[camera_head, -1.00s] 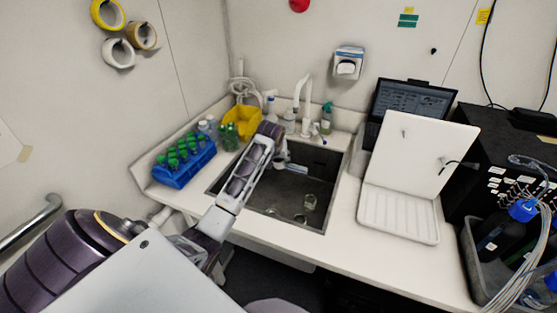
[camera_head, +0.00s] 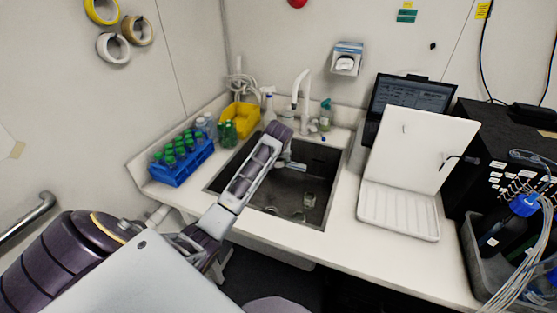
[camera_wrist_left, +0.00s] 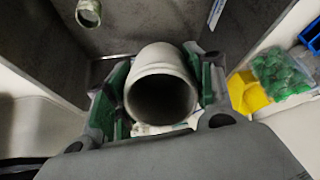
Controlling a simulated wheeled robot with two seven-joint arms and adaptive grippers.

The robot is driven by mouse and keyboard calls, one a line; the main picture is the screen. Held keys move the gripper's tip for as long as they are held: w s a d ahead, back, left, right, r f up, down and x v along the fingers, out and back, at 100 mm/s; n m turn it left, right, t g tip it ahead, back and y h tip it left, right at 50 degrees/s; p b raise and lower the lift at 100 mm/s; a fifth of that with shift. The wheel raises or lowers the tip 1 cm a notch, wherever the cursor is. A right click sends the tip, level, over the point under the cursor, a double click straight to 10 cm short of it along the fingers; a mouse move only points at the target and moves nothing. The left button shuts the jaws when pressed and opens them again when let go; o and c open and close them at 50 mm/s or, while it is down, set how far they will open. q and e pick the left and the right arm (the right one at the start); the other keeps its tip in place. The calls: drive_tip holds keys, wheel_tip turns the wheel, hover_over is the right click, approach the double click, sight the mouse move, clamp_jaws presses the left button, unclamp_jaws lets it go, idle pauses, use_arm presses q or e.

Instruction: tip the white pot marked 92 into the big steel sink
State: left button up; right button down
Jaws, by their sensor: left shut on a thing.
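A pale pot (camera_wrist_left: 163,60) sits between the green-lined fingers of my left gripper (camera_wrist_left: 160,82) in the left wrist view. The gripper is shut on it. The pot's round mouth faces the wrist camera and its inside is dark. No number shows on it. The big steel sink (camera_head: 318,180) is in the middle of the counter in the head view; its grey wall (camera_wrist_left: 130,22) shows beyond the pot in the wrist view. My left arm reaches over the sink's left part. The forearm hides most of the hand and the pot in the head view. My right gripper is out of view.
A blue rack (camera_head: 186,172) of green-capped bottles and a yellow bin (camera_head: 240,117) stand left of the sink. A white faucet (camera_head: 302,88) rises behind it. A small glass vessel (camera_head: 309,200) lies in the sink. A white open-lidded box (camera_head: 398,212) stands right.

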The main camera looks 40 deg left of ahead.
sight(281, 165)
use_arm(q)
drive_tip(key=shift+f, duration=0.1)
idle(0.3)
drive_tip(key=shift+d+f+h+p, duration=0.4)
drive_tip(key=shift+f+h+p, duration=0.2)
drive_tip(key=shift+h, duration=0.3)
drive_tip(key=shift+w+d+f+n+t+h, duration=0.1)
drive_tip(key=shift+d+f+n+t+h, duration=0.15)
drive_tip(key=shift+f+h, duration=0.2)
drive_tip(key=shift+w+d+f+n+t+h, duration=0.15)
drive_tip(key=shift+f+n+t+h, duration=0.1)
drive_tip(key=shift+f+h, duration=0.2)
drive_tip(key=shift+s+p, duration=0.1)
drive_tip(key=shift+p, duration=0.2)
drive_tip(key=shift+h, duration=0.4)
drive_tip(key=shift+f+n+t+h, duration=0.15)
drive_tip(key=shift+n+t+h, duration=0.15)
drive_tip(key=shift+h, duration=0.5)
drive_tip(key=shift+d+f+n+t+h, duration=0.1)
drive_tip(key=shift+n+t+h, duration=0.45)
drive_tip(key=shift+h, duration=0.75)
